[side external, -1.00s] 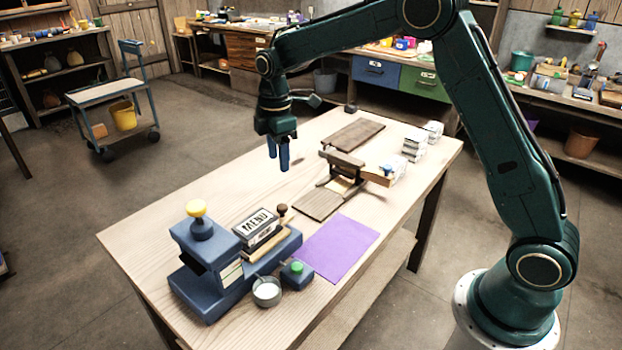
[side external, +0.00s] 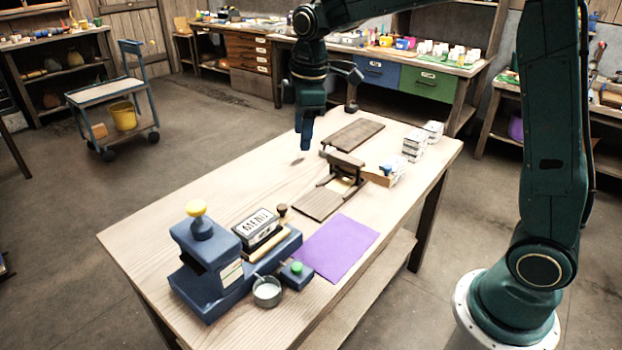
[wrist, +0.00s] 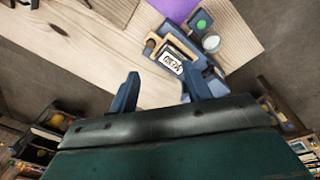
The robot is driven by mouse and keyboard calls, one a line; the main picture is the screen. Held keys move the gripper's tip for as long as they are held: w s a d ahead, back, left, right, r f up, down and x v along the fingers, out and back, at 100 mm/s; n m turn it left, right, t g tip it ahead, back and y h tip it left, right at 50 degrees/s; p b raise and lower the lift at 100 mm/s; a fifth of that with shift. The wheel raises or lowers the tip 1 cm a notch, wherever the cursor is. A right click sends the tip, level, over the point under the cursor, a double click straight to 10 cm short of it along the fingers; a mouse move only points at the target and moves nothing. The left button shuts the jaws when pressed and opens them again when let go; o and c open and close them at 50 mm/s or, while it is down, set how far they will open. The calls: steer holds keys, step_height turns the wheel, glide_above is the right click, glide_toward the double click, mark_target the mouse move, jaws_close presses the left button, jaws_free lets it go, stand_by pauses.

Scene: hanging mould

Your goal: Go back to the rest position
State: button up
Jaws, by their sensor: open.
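My gripper (side external: 304,133) points down in the side external view, above the back part of the wooden table (side external: 180,204). Nothing is between its fingers. In the wrist view the two blue fingers of my gripper (wrist: 160,92) stand well apart, with bare table top and floor behind them. The gripper is clear of the table and touches nothing.
A blue press-like device (side external: 207,262) with a yellow knob stands at the front left, beside a MENU block (side external: 257,225) and a small bowl (side external: 267,292). A purple sheet (side external: 338,247), a dark wooden frame (side external: 340,178), a brown board (side external: 353,135) and white stacks (side external: 415,145) lie rightward.

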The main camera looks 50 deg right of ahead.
steer(key=s+r+m+t, duration=0.1)
steer(key=s+r+m, duration=0.2)
steer(key=s, duration=0.4)
steer(key=s+r+m+t, duration=0.1)
steer(key=s+r+m, duration=0.15)
steer(key=s, duration=0.45)
steer(key=s+f+m+t, duration=0.2)
steer(key=s+m, duration=0.2)
steer(key=s, duration=0.8)
steer(key=shift+s+m, duration=0.35)
steer(key=shift+s, duration=0.05)
